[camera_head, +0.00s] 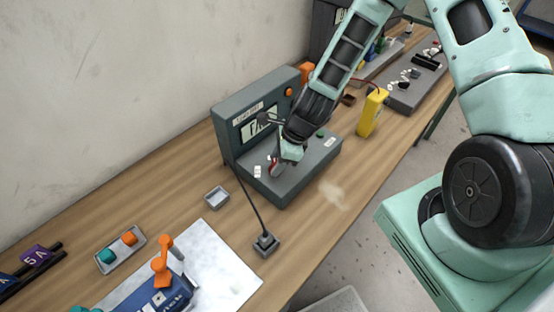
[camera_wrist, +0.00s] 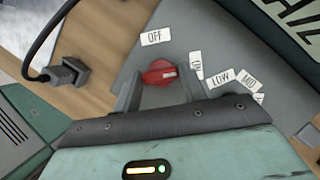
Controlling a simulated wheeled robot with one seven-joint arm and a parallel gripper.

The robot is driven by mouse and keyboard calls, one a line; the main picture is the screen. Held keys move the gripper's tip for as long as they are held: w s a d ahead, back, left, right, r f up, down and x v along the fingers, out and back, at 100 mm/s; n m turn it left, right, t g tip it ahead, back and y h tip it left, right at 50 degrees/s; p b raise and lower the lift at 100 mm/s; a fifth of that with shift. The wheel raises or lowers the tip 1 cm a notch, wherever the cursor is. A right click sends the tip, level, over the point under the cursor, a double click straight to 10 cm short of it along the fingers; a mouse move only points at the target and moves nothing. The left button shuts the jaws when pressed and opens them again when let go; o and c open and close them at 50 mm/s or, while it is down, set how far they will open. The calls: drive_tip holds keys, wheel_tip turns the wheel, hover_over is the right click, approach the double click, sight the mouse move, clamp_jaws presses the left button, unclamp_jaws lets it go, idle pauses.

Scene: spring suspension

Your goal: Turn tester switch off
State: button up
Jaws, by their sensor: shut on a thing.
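The tester (camera_head: 290,180) is a grey box with an upright back panel and a partly hidden display. Its red switch knob (camera_wrist: 160,72) shows in the wrist view, with a light mark on its right side toward the ON label (camera_wrist: 196,65). The OFF label (camera_wrist: 155,37) is above the knob. My gripper (camera_wrist: 160,84) is shut on the knob, one finger on each side. In the head view the red switch (camera_head: 273,166) is partly hidden by my gripper (camera_head: 281,160) at the front left of the tester.
LOW (camera_wrist: 220,78) and MID (camera_wrist: 248,79) labels lie right of the knob. A yellow meter (camera_head: 372,113) stands right of the tester. A black cable runs to a small grey block (camera_head: 265,244) in front.

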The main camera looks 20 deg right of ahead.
drive_tip(key=n+g, duration=0.1)
drive_tip(key=n, duration=0.3)
drive_tip(key=shift+w+n+g+p, duration=0.15)
drive_tip(key=shift+n+g+p, duration=0.15)
drive_tip(key=shift+n+g, duration=0.1)
drive_tip(key=n, duration=0.2)
drive_tip(key=n+g, duration=0.1)
drive_tip(key=n, duration=0.1)
drive_tip(key=shift+w+g, duration=0.15)
drive_tip(key=shift+g, duration=0.15)
drive_tip(key=n+g+h+b, duration=0.1)
drive_tip(key=n, duration=0.3)
drive_tip(key=shift+w+a+n+b, duration=0.1)
drive_tip(key=shift+n+b, duration=0.3)
drive_tip(key=shift+n+g+h+b, duration=0.6)
drive_tip(key=shift+n+h, duration=0.1)
drive_tip(key=shift+n, duration=1.3)
drive_tip(key=shift+a, duration=0.1)
drive_tip(key=o, duration=1)
drive_tip(key=shift+r, duration=0.1)
